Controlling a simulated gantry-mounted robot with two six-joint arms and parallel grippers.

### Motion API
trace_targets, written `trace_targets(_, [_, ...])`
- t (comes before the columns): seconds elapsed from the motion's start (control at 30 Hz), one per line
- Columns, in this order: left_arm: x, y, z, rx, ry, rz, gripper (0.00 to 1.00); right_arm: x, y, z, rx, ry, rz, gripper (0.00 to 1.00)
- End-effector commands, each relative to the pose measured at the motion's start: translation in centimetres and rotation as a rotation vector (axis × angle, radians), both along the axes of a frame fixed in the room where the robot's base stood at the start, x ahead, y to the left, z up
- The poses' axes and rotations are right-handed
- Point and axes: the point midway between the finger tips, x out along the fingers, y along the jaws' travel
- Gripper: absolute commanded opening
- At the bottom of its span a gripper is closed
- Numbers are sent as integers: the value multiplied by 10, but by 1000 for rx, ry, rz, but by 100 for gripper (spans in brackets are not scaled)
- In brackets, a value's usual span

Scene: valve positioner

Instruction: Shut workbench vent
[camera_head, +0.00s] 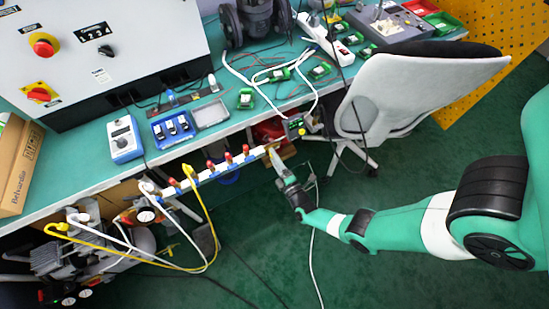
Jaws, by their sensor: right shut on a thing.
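A white manifold bar (213,167) with several red-handled valves runs along the front edge of the workbench (95,188). Red handles (228,157) stand up along its middle and right part. My right gripper (271,153) is at the bar's right end, shut on a small orange-yellow valve handle there. The fingers cover most of that handle, so its exact angle cannot be told. My right arm comes in from the right. My left gripper is not in view.
Yellow and white hoses (205,225) hang from the bar's left part to equipment under the bench. A grey chair (410,92) stands right of the gripper. A white cable (312,255) lies on the open green floor.

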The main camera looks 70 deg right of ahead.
Motion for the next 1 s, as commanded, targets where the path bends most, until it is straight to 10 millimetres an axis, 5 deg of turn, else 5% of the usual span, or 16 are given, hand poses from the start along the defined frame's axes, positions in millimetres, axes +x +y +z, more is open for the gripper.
trace_targets(0.3, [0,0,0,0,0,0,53,0,0,0,-4,2,0,7])
trace_targets(0.33, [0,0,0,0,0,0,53,0,0,0,-4,2,0,66])
trace_targets(0.5, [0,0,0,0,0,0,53,0,0,0,-3,1,0,92])
trace_targets(0.83, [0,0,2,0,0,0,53,-3,3,0,-1,2,2,92])
trace_targets(1.0, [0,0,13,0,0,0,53,-23,21,3,0,5,5,92])
